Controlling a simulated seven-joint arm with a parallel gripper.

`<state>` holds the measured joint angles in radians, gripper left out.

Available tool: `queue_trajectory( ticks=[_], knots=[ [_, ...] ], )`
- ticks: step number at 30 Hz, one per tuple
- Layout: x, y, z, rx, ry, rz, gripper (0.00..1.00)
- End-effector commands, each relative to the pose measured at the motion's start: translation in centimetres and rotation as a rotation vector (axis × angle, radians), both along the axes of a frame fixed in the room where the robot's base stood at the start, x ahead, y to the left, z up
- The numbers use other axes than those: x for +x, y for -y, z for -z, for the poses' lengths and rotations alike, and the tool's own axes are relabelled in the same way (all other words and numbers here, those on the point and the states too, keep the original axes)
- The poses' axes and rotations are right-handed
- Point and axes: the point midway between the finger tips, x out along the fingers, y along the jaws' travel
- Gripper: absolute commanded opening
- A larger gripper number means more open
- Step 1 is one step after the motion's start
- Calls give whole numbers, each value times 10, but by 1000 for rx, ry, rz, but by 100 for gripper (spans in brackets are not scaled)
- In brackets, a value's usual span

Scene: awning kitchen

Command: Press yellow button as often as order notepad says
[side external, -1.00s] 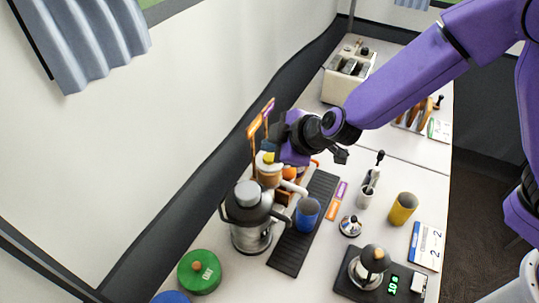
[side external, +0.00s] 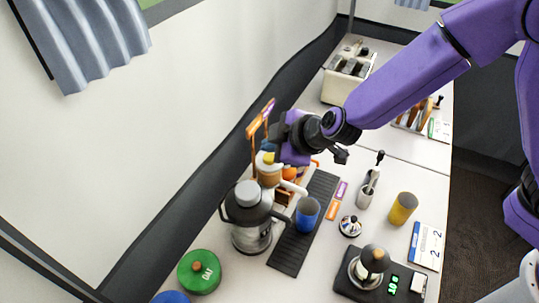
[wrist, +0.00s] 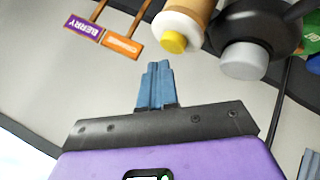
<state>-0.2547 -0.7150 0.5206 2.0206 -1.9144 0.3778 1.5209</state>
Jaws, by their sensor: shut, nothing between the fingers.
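The yellow button (wrist: 172,42) tops a tan and white dispenser (wrist: 186,22) in the wrist view. In the side view the yellow button (side external: 268,158) shows just below my gripper (side external: 269,146). My gripper's blue fingers (wrist: 157,72) are shut and empty, and in the wrist view their tips appear below and left of the button. I cannot tell whether they touch it. The order notepad (side external: 426,246) lies at the right with a blue band and what looks like "2 - 2"; its smaller print is unreadable. A blue cup (side external: 307,215) stands in front of the dispensers.
A dark mat (side external: 287,262), yellow cup (side external: 403,208), black scale (side external: 347,289) and green tin (side external: 199,272) occupy the counter.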

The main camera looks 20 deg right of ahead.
Motion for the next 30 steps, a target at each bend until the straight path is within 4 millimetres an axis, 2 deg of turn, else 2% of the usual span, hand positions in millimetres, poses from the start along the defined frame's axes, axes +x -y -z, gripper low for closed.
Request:
queue_trajectory(
  ticks=[18,30],
  knots=[
    [0,0,0,0,0,0,0],
    [0,0,9,0,0,0,0]
  ],
)
